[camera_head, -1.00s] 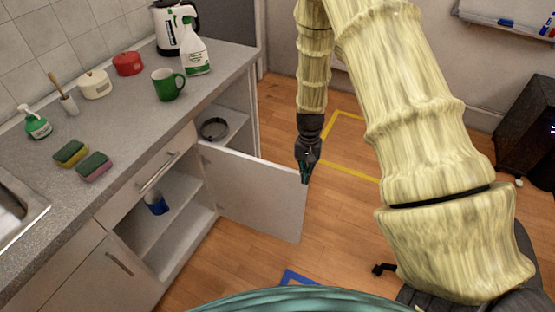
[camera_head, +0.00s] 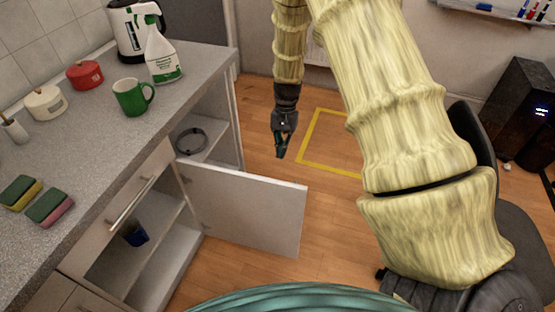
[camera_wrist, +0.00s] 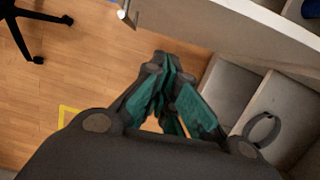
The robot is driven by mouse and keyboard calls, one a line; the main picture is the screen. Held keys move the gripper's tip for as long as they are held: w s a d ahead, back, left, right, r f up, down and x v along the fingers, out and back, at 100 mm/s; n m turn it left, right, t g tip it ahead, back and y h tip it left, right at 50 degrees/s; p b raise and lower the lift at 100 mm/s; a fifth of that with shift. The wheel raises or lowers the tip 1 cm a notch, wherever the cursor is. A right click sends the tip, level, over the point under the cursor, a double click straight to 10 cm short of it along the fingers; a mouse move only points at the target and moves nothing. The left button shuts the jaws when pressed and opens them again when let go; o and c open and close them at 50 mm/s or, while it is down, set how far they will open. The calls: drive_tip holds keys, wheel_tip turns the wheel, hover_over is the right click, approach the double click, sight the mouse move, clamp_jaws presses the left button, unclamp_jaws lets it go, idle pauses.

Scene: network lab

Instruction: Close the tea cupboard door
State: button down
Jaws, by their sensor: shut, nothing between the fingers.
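The tea cupboard door (camera_head: 250,208) is a white panel under the counter. It stands wide open, swung out from the cabinet into the room. The open cupboard (camera_head: 170,225) shows shelves, with a dark blue cup (camera_head: 134,233) on one and a dark ring (camera_head: 191,141) on another. My gripper (camera_head: 281,155) is shut and empty, beyond the door's top edge on its far side, and I see no contact. In the wrist view my gripper (camera_wrist: 168,100) points down toward the floor, with the door (camera_wrist: 225,25) along the top and the ring (camera_wrist: 261,130) at the right.
A dark chair (camera_head: 505,230) and a black cabinet (camera_head: 522,110) stand at the right.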

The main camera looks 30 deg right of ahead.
drive_tip(key=s+a+f+p, duration=0.2)
drive_tip(key=s+a+f, duration=0.2)
drive_tip(key=f, duration=0.4)
drive_tip(key=shift+a+f, duration=0.4)
drive_tip(key=shift+a, duration=0.1)
